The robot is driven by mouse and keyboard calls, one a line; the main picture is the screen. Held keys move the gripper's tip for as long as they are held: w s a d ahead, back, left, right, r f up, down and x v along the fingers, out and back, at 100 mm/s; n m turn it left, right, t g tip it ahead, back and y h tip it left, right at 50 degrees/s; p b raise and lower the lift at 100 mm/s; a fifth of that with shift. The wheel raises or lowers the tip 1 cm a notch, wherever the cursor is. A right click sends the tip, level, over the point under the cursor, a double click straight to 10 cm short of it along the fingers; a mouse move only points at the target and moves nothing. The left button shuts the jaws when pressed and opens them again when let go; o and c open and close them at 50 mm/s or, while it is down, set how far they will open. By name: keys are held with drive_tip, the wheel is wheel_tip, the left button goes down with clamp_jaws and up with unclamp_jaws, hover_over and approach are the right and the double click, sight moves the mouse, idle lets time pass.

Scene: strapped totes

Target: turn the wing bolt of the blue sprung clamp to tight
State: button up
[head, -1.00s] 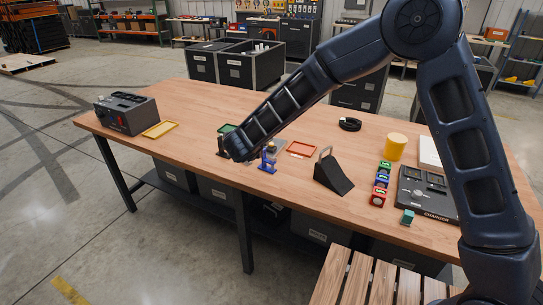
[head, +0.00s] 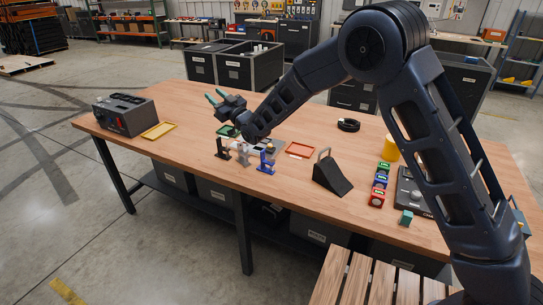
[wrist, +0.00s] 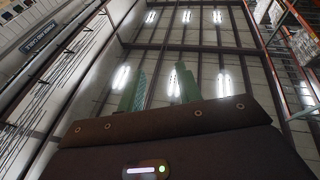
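The blue sprung clamp (head: 267,161) stands on the wooden table near its front edge, right of a grey clamp (head: 242,155) and a black clamp (head: 222,148). Its wing bolt is too small to make out, so its setting cannot be told. My gripper (head: 215,96) is raised above the table, behind and left of the clamps, with its green fingertips pointing up. In the wrist view the two green fingers (wrist: 158,90) stand apart with nothing between them, against the ceiling lights. No clamp shows in the wrist view.
A red tray (head: 300,149) and a black wedge with a handle (head: 331,174) lie right of the blue clamp. A green tray (head: 227,131) lies behind the clamps. A yellow tray (head: 159,130) and a dark box (head: 125,115) are at left. The table front (head: 190,160) is clear.

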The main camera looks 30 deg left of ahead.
drive_tip(key=s+a+n+g, duration=0.1)
drive_tip(key=s+n+g, duration=0.2)
drive_tip(key=n+g, duration=0.35)
drive_tip(key=n+h, duration=2.1)
drive_tip(key=n, duration=0.8)
hover_over(271, 160)
wheel_tip(271, 160, down, 14)
drive_tip(key=r, duration=0.1)
drive_tip(key=shift+t, duration=0.45)
drive_tip(key=f, duration=1.1)
drive_tip(key=shift+w, duration=0.2)
